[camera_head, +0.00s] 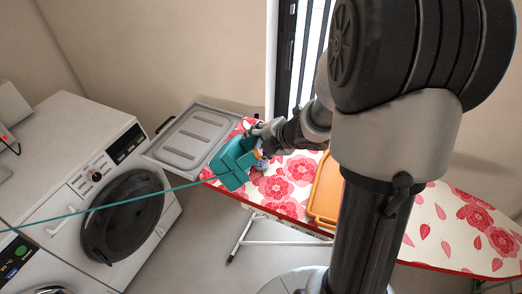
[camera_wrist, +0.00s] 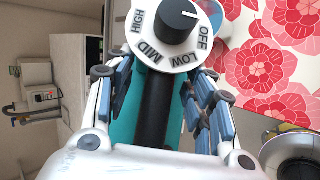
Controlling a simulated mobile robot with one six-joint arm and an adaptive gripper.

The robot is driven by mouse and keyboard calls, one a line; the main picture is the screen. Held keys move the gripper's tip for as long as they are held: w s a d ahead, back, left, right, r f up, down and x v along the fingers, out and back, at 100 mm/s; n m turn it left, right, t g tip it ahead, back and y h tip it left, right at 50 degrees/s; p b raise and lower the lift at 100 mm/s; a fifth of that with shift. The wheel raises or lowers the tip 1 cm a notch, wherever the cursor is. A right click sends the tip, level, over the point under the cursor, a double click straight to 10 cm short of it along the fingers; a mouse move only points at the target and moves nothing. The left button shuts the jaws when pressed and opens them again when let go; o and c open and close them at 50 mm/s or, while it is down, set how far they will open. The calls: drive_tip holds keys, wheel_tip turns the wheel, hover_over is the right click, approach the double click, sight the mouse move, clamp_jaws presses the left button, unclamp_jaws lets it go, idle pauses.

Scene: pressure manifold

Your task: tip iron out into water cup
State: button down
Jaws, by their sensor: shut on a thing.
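The iron (camera_head: 234,163) is a teal body held over the left end of the ironing board. It appears tilted, with a thin teal cord running off to the left. My gripper (camera_head: 264,143) is shut on it. In the wrist view, the fingers of my gripper (camera_wrist: 158,95) close around the iron's black handle (camera_wrist: 155,110), below a dial (camera_wrist: 165,28) marked OFF, LOW, MID and HIGH. A round grey object with a dark opening (camera_wrist: 295,155) is at the lower right of the wrist view. I cannot tell whether it is the water cup. No clear cup shows in the head view.
The ironing board (camera_head: 300,168) has a red flowered cover. A grey metal tray (camera_head: 190,137) is at its left end, and an orange tray (camera_head: 325,190) lies near its middle. White washing machines (camera_head: 65,185) stand at the left. Bare floor shows in front of the board.

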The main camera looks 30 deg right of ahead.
drive_tip(key=shift+s+d+f+m+t+y+p, duration=0.2)
drive_tip(key=shift+d+m+t+y, duration=0.2)
drive_tip(key=shift+d+y, duration=0.35)
drive_tip(key=shift+s+d+f+m+t+y+p, duration=0.15)
drive_tip(key=shift+d+m+t+y, duration=0.2)
drive_tip(key=shift+d+y, duration=0.35)
idle(1.0)
drive_tip(key=shift+s+d+f+y+b, duration=0.15)
drive_tip(key=shift+d+f+y+b, duration=0.1)
drive_tip(key=shift+d+f+b, duration=0.1)
drive_tip(key=shift+s+d+f+m+t+y+b, duration=0.25)
drive_tip(key=shift+d+f+m+t+y+b, duration=0.1)
drive_tip(key=shift+d+f+t+y+b, duration=0.3)
drive_tip(key=shift+s+d+f+m+t+y+b, duration=0.2)
drive_tip(key=shift+d+f+m+t+y+b, duration=0.15)
drive_tip(key=shift+d+y+b, duration=0.15)
drive_tip(key=shift+s+d+f+m+t+y+b, duration=0.15)
drive_tip(key=shift+d+f+m+t+y+b, duration=0.15)
drive_tip(key=shift+d, duration=0.3)
idle(1.7)
drive_tip(key=shift+s+d+r+m+t+y+b, duration=0.2)
drive_tip(key=shift+d+m+t+y+b, duration=0.15)
drive_tip(key=shift+d+m+t+y, duration=0.15)
idle(0.8)
drive_tip(key=shift+f+y+b, duration=0.2)
drive_tip(key=shift+y+b, duration=0.05)
drive_tip(key=shift+b, duration=0.1)
